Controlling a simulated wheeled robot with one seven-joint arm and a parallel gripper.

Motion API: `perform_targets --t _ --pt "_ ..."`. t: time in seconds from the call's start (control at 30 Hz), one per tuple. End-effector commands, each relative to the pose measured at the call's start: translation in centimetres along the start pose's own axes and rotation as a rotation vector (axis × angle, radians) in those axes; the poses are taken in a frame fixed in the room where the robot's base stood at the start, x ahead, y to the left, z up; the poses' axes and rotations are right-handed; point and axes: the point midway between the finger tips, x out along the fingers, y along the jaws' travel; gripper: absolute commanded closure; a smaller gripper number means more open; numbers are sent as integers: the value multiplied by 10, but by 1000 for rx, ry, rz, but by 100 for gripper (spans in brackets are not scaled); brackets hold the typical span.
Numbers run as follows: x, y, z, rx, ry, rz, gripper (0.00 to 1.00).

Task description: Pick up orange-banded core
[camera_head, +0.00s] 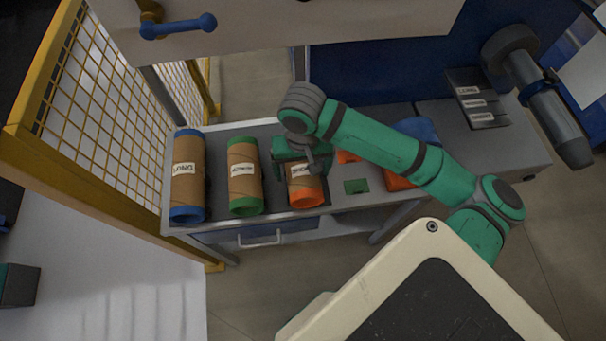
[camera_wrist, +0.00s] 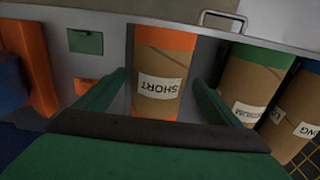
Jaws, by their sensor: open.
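The orange-banded core (camera_head: 305,185) is a brown cardboard tube with orange ends and a white label, lying on the grey bench. In the wrist view its label reads SHORT (camera_wrist: 162,72), and the tube lies between my two green fingers. My gripper (camera_wrist: 160,90) is open, with one finger on each side of the core and a visible gap to the tube. In the head view my gripper (camera_head: 302,160) is over the core's far end and hides part of it.
A green-banded core (camera_head: 243,175) and a blue-banded core (camera_head: 188,176) lie to the left. A yellow mesh fence (camera_head: 100,90) stands at the left. A grey cylinder (camera_head: 545,100) is at the right.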

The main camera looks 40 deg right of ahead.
Motion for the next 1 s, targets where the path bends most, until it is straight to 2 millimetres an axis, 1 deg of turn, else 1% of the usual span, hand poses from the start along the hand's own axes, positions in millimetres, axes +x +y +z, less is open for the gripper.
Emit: perform_targets --t 0.03,0.1,0.2,0.47,0.5,0.57,0.6,0.67,0.7,0.73,1.0 --pt "8 2 2 3 -2 -1 13" --pt "17 1 1 2 -2 -2 13" --pt "25 2 1 1 -2 -1 13" --pt "28 1 1 0 1 -1 13" --pt "28 1 1 0 1 -1 15" --pt "28 1 1 0 0 -1 30" --pt "28 1 1 0 0 -1 39" --pt "28 1 1 0 0 -1 53" --pt "28 1 1 0 0 -1 63" --pt "28 1 1 0 0 -1 66" --pt "27 2 1 1 1 -1 66"
